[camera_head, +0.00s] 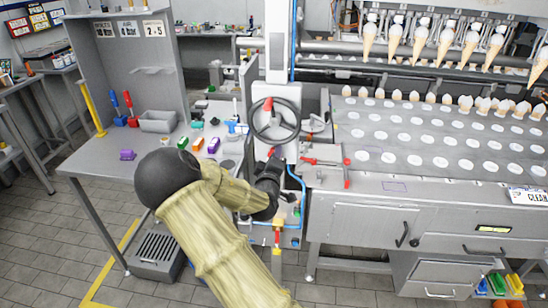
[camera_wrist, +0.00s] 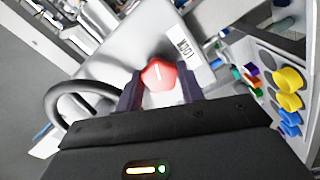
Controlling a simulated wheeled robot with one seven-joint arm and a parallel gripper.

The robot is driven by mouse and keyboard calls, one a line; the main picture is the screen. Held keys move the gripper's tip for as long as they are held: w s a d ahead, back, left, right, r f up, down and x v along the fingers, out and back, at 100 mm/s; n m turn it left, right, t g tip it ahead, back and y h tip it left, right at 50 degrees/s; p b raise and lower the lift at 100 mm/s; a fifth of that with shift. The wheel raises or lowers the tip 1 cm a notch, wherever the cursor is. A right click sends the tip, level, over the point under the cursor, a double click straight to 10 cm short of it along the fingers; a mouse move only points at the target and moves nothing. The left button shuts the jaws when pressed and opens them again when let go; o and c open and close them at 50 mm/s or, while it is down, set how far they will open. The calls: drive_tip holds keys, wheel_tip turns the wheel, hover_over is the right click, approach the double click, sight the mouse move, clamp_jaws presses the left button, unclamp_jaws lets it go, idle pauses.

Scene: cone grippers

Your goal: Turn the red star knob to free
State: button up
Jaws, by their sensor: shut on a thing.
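The red star knob (camera_wrist: 158,75) sits on a light grey panel (camera_wrist: 120,45) in the wrist view, with a short white mark on its face. My gripper (camera_wrist: 159,88) has one dark finger on either side of the knob and is shut on it. A white label (camera_wrist: 182,46) with dark letters, turned in the picture, is beside the knob. In the head view my gripper (camera_head: 273,160) is at the column just below the black handwheel (camera_head: 276,121). My gripper mostly hides the knob there.
The handwheel's rim (camera_wrist: 70,92) curves close to the left of my gripper in the wrist view. A grey bench (camera_head: 205,160) with small coloured parts stands left of my arm. The cone machine (camera_head: 440,190) stands right, with a red-handled clamp (camera_head: 345,172) near its edge.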

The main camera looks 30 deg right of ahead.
drive_tip(key=n, duration=0.5)
drive_tip(key=shift+p, duration=0.3)
drive_tip(key=o, duration=1)
drive_tip(key=shift+a, duration=0.1)
drive_tip(key=p+v, duration=0.1)
drive_tip(key=v, duration=0.3)
drive_tip(key=p+v, duration=0.2)
drive_tip(key=v, duration=0.2)
drive_tip(key=a+p+v, duration=0.1)
drive_tip(key=p+v, duration=0.1)
drive_tip(key=v, duration=0.2)
drive_tip(key=shift+w+r, duration=0.25)
drive_tip(key=shift+r, duration=0.1)
